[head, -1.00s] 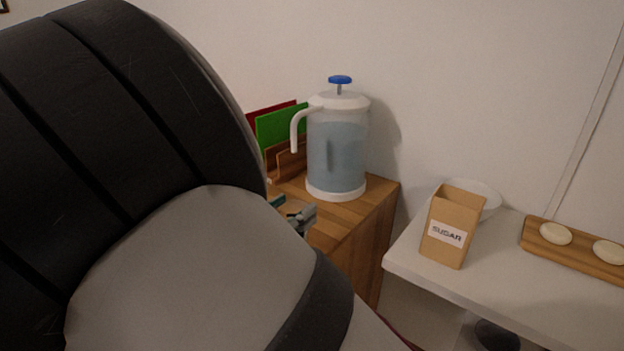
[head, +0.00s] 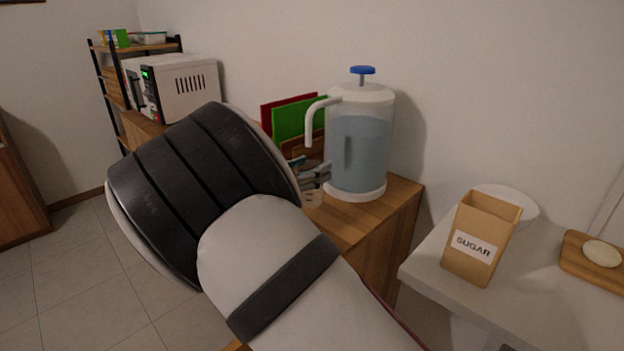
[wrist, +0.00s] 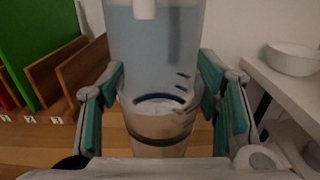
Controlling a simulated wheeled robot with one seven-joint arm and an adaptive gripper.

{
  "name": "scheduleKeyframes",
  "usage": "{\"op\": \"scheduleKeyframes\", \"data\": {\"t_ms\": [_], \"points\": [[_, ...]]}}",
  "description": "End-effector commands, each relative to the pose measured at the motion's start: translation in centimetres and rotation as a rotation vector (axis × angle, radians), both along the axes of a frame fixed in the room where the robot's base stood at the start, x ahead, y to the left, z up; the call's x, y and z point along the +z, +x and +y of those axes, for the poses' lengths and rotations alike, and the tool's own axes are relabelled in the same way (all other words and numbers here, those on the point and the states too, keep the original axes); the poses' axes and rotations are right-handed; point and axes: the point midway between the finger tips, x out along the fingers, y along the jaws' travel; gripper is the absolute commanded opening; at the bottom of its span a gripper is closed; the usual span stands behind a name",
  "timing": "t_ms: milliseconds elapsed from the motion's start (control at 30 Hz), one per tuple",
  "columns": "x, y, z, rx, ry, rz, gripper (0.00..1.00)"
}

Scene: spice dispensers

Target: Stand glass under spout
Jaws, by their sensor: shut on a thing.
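The dispenser (head: 358,145) is a clear jug of bluish water with a white lid, white base and blue knob. It stands on the wooden counter. Its white curved spout (head: 311,125) points down on the left; its tip (wrist: 145,8) shows at the top of the wrist view. My gripper (wrist: 158,98) is shut on a clear glass (wrist: 155,128), upright between the teal finger pads, in front of the dispenser. In the head view, my gripper (head: 314,172) and the glass (head: 312,198) are below the spout, partly hidden by my arm. I cannot tell whether they line up exactly.
Wooden and coloured boards (head: 292,117) stand in a rack left of the dispenser. A sugar box (head: 480,240) and white bowl (head: 515,203) are on the white table at right. A microwave (head: 185,85) is at back left. Some counter right of the dispenser is clear.

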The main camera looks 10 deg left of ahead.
Motion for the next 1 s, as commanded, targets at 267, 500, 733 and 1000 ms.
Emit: {"op": "scheduleKeyframes", "data": {"t_ms": [267,500,733,1000], "points": [[-0.8,1.5,0.4,0.0,-0.002,0.0,0.24],[-3.6,1.5,0.4,0.001,-0.002,0.0,0.24],[-3.6,1.4,0.4,0.001,-0.001,-0.001,0.24],[-3.9,1.4,0.4,0.001,0.0,0.0,0.78]]}}
